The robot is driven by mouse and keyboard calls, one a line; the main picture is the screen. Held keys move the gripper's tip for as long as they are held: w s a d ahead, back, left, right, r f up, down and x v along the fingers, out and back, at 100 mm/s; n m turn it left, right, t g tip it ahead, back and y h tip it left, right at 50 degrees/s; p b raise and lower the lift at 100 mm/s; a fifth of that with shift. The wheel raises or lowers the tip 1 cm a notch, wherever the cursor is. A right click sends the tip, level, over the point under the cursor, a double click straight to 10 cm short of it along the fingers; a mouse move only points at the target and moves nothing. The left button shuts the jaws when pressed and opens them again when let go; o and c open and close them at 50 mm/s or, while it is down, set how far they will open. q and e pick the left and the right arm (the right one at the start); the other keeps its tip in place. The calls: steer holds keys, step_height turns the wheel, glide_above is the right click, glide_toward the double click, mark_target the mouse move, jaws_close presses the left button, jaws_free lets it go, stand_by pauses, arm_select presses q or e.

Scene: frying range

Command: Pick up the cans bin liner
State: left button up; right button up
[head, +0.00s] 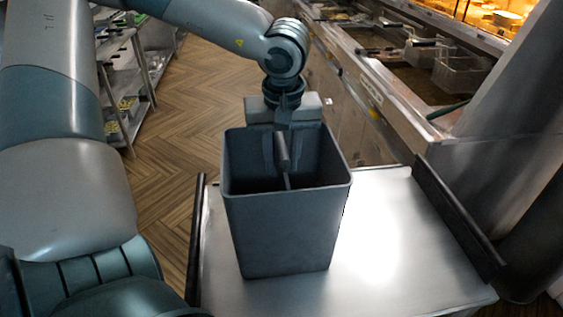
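The cans bin liner (285,235) is a tall, grey, open-topped square bin that tapers toward its base. It appears upright over the left part of a metal cart top; whether its base touches the surface I cannot tell. My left gripper (284,160) points down at the bin's far side. At least one finger reaches inside, in front of the far wall. Whether the fingers pinch that wall is hidden. The inside of the bin is dark and its bottom is not visible. My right gripper is not in view.
The metal cart top (390,240) has raised dark rails at both sides and is bare right of the bin. A frying counter with baskets (460,70) runs along the right. A shelf rack (125,90) stands at the left, with open wooden floor (180,120) between.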

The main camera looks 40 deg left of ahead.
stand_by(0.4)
arm_select(q)
jaws_close()
stand_by(1.3)
